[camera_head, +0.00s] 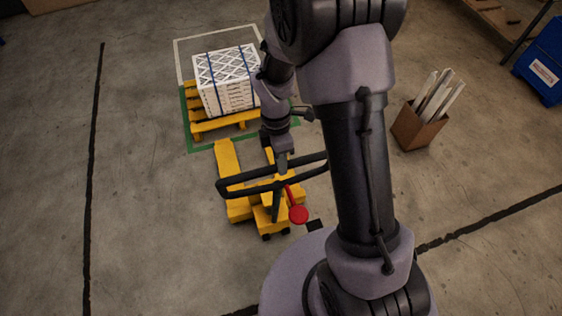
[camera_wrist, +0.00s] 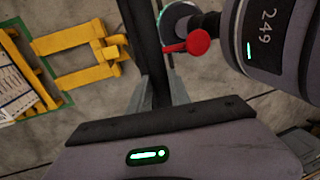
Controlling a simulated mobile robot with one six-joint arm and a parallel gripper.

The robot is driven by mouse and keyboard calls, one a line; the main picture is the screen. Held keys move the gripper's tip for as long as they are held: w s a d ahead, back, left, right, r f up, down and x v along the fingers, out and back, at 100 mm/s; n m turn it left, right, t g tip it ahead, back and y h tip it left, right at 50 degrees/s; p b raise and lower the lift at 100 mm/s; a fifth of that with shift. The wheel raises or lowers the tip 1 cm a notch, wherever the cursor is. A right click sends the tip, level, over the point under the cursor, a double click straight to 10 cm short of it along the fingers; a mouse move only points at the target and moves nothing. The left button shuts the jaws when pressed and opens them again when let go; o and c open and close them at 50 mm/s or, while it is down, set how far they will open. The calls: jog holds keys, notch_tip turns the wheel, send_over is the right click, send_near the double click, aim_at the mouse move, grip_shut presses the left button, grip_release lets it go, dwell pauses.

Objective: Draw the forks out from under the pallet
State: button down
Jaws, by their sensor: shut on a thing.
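The yellow pallet jack (camera_head: 235,208) stands on the floor in front of the yellow pallet (camera_head: 215,128). Its fork tips show at the pallet's near side, with a narrow strip of floor and green tape between; they look clear of it. The wrist view also shows the forks (camera_wrist: 75,38) and the pallet (camera_wrist: 22,60) apart. White boxed filters (camera_head: 228,80) with blue straps sit on the pallet. My gripper (camera_head: 282,163) is shut on the jack's black handle (camera_head: 240,188); the bar passes between the fingers in the wrist view (camera_wrist: 160,92).
A red knob (camera_head: 298,214) sits by the handle. Green and white floor tape (camera_head: 190,140) frames the pallet. A cardboard box (camera_head: 413,128) of long pieces stands at right, a blue bin (camera_head: 543,62) at far right. The floor at left is clear.

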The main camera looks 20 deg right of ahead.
dwell(0.4)
jog(key=c, duration=1.2)
grip_release()
jog(key=shift+s, duration=0.1)
jog(key=shift+c, duration=0.2)
jog(key=w+r+p, duration=0.2)
jog(key=w+r, duration=0.1)
jog(key=r, duration=1.4)
jog(key=shift+w, duration=0.2)
